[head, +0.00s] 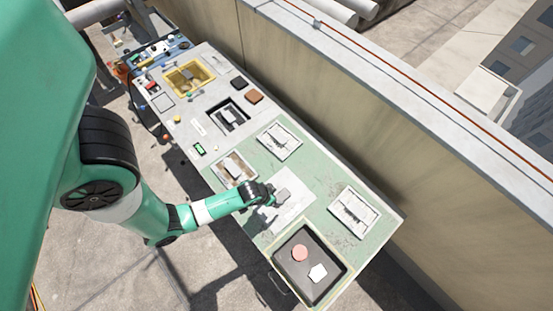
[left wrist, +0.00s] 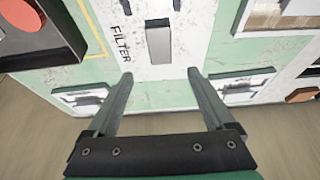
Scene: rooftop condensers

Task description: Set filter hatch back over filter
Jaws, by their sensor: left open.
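The filter hatch is a white plate (head: 295,212) marked FILTER, lying flat on the green panel. It has a grey block handle (head: 284,195). In the left wrist view the plate (left wrist: 182,18) and handle (left wrist: 159,42) lie just beyond my fingertips. My left gripper (head: 271,196) is open and empty; its fingers (left wrist: 160,76) point toward the handle, one to each side of its line, apart from it. A recess (head: 220,176) with brownish content stands open left of the hatch; it also shows in the left wrist view (left wrist: 243,20). My right gripper is not in view.
A black tray (head: 338,265) with a red disc (head: 299,253) and a white piece (head: 318,272) stands at the near end. Two white-framed recesses (head: 279,141) (head: 354,211) lie along the wall side. A yellow tray (head: 210,74) and small parts crowd the far end. A parapet wall (head: 320,90) runs alongside.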

